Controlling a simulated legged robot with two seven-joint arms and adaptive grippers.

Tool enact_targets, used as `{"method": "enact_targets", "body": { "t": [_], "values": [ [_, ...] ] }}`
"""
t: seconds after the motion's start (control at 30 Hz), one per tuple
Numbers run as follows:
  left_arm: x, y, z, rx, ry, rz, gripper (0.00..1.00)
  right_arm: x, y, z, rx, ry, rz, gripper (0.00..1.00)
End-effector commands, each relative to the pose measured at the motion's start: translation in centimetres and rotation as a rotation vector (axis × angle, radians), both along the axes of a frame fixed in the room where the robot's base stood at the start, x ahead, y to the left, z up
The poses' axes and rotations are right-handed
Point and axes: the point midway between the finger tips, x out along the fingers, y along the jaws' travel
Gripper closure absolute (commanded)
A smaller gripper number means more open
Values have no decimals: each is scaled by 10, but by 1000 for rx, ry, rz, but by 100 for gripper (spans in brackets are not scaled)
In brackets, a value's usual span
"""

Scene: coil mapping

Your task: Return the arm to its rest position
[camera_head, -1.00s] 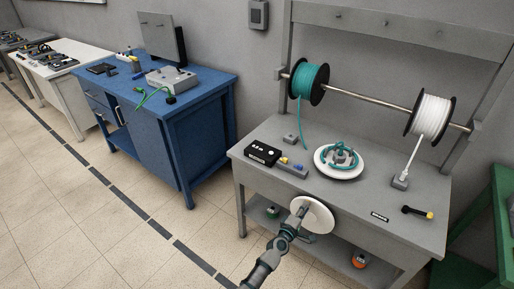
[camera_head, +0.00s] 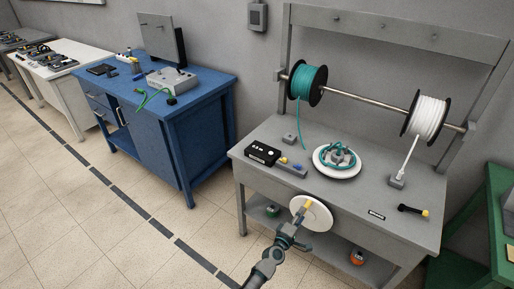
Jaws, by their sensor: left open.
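My left arm reaches up from the bottom of the head view. Its gripper (camera_head: 297,226) is in front of the grey bench's front edge, beside a white disc (camera_head: 318,211) that stands out from that edge. The gripper is open; it overlaps the disc in the picture, and I cannot tell whether they touch. A small yellow piece (camera_head: 308,204) shows against the disc. On the bench top, a teal coil (camera_head: 329,152) lies on a round white plate (camera_head: 337,172), apart from the gripper. My right gripper is not in view.
The grey bench (camera_head: 345,197) carries a teal spool (camera_head: 306,84) and a white spool (camera_head: 427,117) on a rod. A black box (camera_head: 262,155) and a black-and-yellow tool (camera_head: 413,210) lie on it. A blue cabinet (camera_head: 148,143) stands left. The tiled floor (camera_head: 110,230) is clear.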

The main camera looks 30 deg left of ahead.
Motion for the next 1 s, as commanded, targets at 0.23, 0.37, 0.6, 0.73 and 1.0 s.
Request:
{"method": "enact_targets", "body": {
  "t": [0.23, 0.37, 0.6, 0.73, 1.0],
  "values": [
    [-28, 1, 1, 1, 0, 0, 50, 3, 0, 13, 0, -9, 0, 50],
    [-40, 1, 1, 0, 0, 0, 50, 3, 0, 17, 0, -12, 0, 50],
    [-44, 1, 0, 0, 1, 0, 50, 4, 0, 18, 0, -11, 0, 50],
    [-44, 1, 0, 0, 1, 0, 50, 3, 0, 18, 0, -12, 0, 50],
    [-46, 0, -3, 12, 8, -6, 50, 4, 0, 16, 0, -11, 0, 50]
  ]
}}
